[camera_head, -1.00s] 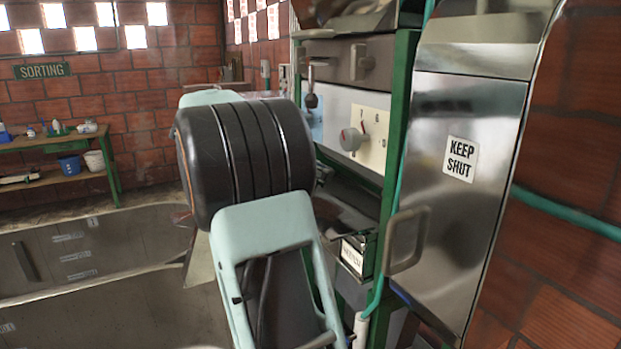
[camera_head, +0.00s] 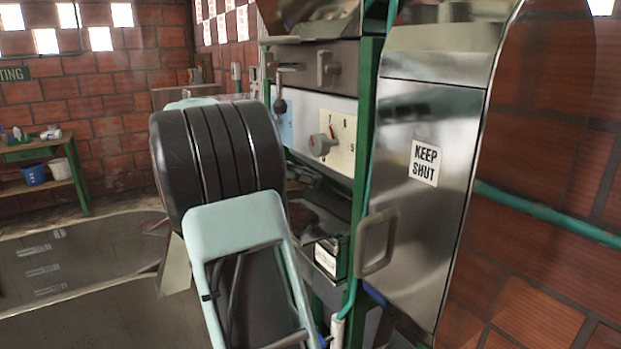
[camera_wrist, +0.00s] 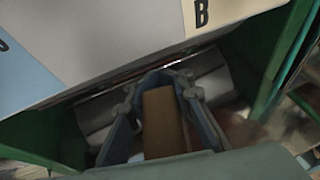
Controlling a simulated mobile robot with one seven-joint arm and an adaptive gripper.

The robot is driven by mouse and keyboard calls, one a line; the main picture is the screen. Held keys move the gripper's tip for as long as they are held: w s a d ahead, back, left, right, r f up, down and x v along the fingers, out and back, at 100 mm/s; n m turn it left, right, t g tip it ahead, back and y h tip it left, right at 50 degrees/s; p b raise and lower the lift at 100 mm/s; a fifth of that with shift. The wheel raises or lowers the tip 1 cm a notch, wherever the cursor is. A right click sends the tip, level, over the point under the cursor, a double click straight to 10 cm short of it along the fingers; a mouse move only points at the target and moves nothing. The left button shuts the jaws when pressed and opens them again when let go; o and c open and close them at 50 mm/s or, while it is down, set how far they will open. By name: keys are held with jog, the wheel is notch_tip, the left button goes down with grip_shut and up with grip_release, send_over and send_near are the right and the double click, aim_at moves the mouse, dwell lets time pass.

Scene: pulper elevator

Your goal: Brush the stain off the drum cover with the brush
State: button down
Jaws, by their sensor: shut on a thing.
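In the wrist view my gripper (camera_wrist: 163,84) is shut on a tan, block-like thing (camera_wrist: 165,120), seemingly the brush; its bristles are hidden. Beyond the fingers lies a shiny, rounded metal surface (camera_wrist: 213,86), which looks like the drum cover, inside a green frame. It shows on both sides of the gripper. I cannot tell whether the brush touches it. A dim brownish patch (camera_wrist: 242,122) shows right of the fingers; I cannot tell whether it is the stain. In the head view my arm hides the gripper and the brush.
A steel door (camera_head: 425,185) marked KEEP SHUT, with a protruding handle (camera_head: 377,242), stands right of my arm. A panel with a knob (camera_head: 322,145) and green posts (camera_head: 368,130) are close by. A pale lettered panel (camera_wrist: 205,15) borders the metal surface. A bench (camera_head: 45,150) stands far left.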

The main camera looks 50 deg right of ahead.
aim_at(335, 223)
jog(key=shift+f, duration=0.55)
dwell(0.4)
jog(key=shift+s, duration=0.15)
jog(key=shift+s+a+f+b, duration=0.1)
jog(key=shift+s+a+b, duration=0.35)
jog(key=shift+s, duration=1.3)
jog(key=shift+s+a+f+b, duration=0.1)
jog(key=shift+s+a+b, duration=0.4)
jog(key=shift+s, duration=1.25)
jog(key=shift+s+a+b, duration=0.4)
jog(key=shift+s+b, duration=0.05)
jog(key=shift+s, duration=1.4)
jog(key=shift+r, duration=0.1)
jog(key=shift+a+r+p, duration=0.15)
jog(key=shift+a+p, duration=0.2)
jog(key=shift+p, duration=0.65)
jog(key=shift+w+a+p, duration=0.2)
jog(key=shift+a+p, duration=0.2)
jog(key=shift+p, duration=0.3)
jog(key=shift+w+f, duration=0.1)
jog(key=shift+f, duration=0.1)
